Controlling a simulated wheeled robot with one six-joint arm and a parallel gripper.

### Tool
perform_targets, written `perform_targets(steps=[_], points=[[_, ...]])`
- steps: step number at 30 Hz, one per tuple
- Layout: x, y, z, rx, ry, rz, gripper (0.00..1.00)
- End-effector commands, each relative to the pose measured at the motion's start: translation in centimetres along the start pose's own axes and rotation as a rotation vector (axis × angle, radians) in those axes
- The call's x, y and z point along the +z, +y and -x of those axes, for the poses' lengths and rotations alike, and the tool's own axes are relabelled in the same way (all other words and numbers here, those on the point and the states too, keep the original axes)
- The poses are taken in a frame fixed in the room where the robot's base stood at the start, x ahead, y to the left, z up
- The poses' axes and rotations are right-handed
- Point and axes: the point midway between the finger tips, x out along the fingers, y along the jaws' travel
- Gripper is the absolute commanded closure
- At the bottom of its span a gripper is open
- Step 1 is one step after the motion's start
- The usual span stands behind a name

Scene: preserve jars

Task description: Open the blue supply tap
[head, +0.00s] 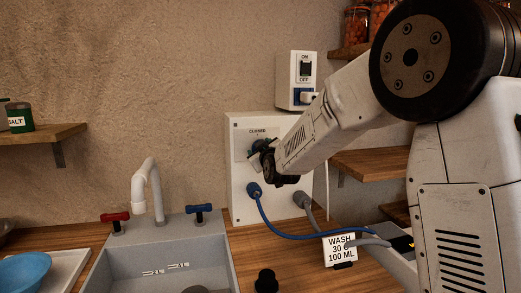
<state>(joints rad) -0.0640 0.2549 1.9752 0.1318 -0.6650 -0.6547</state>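A white wall panel (240,190) carries a label reading CLOSED near its top. My gripper (262,152) is in front of the panel, just below that label. A dark part shows at the gripper's end, and my gripper and wrist hide most of what is behind it, so the tap handle there cannot be made out clearly. Whether the fingers are open or shut does not show. A blue hose (265,215) leaves a blue fitting (253,189) low on the panel. A separate blue cross-handle (199,209) stands at the back right of the sink.
A grey sink (125,262) with a white spout (147,185) and a red handle (115,218) is at lower left. A grey hose (315,218) also leaves the panel. An ON/OFF switch box (288,72) is above. A sign (339,248) reads WASH 30 C 100 ML. Shelves flank the wall.

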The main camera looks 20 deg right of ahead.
Motion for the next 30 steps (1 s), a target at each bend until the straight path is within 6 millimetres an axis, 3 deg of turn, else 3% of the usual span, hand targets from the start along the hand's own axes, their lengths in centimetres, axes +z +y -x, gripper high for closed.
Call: perform_targets(steps=[19, 20, 22, 30], points=[[0.46, -0.13, 0.06, -0.004, -0.009, 0.055, 0.67], [0.46, -0.13, 0.06, -0.004, -0.009, 0.054, 0.42], [0.41, -0.11, 0.05, -0.003, -0.008, 0.054, 0.23], [0.19, -0.04, 0.07, -0.001, -0.004, 0.054, 0.23]])
